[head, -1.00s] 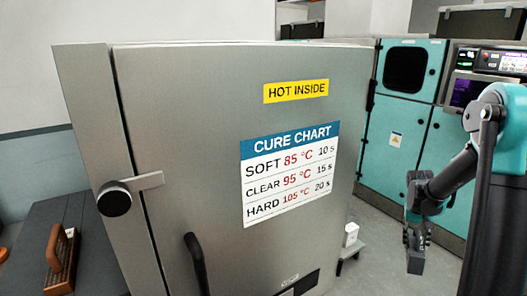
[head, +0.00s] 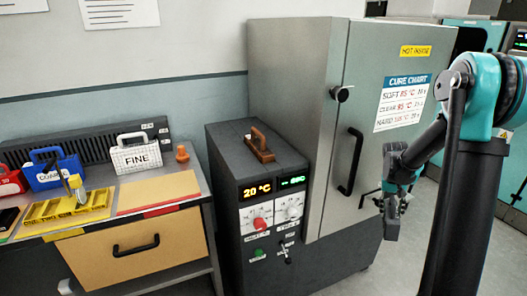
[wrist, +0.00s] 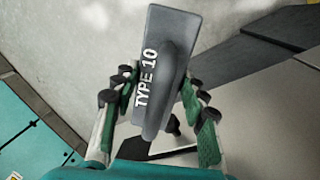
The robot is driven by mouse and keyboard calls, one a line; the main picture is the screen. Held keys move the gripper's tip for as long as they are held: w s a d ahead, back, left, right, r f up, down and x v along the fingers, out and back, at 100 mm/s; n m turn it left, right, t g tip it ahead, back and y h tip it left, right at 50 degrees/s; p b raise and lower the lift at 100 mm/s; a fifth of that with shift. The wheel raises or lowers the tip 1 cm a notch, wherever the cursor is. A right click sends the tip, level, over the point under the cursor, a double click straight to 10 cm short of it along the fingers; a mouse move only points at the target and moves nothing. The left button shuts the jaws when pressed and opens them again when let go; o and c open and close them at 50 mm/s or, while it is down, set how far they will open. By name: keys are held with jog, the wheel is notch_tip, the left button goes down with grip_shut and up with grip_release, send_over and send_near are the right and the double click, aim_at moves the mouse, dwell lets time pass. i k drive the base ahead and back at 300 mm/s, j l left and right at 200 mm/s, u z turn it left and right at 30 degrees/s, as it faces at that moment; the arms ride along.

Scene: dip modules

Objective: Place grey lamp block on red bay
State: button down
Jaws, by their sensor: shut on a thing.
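My gripper (head: 393,203) is shut on the grey lamp block (head: 391,229) and holds it in the air in front of the oven, at the right of the head view. In the wrist view the grey block (wrist: 172,35) lies between the green-padded fingers and reads "TYPE 10". A tan pad (head: 158,194) with a red strip (head: 161,211) along its front edge lies on the bench at the left, well away from my gripper. No red bay is labelled legibly, so I cannot tell whether this is it.
The bench also holds a yellow tray (head: 66,210), a blue box (head: 45,178), a white "FINE" box (head: 137,158), a red box (head: 8,183) and an orange knob (head: 182,154). A dark control cabinet (head: 262,200) and the grey oven (head: 300,110) stand between bench and gripper.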

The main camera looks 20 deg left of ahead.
aim_at(159, 189)
jog(key=k+j+u, duration=0.35)
jog(key=k+j, duration=0.5)
jog(key=j, duration=0.15)
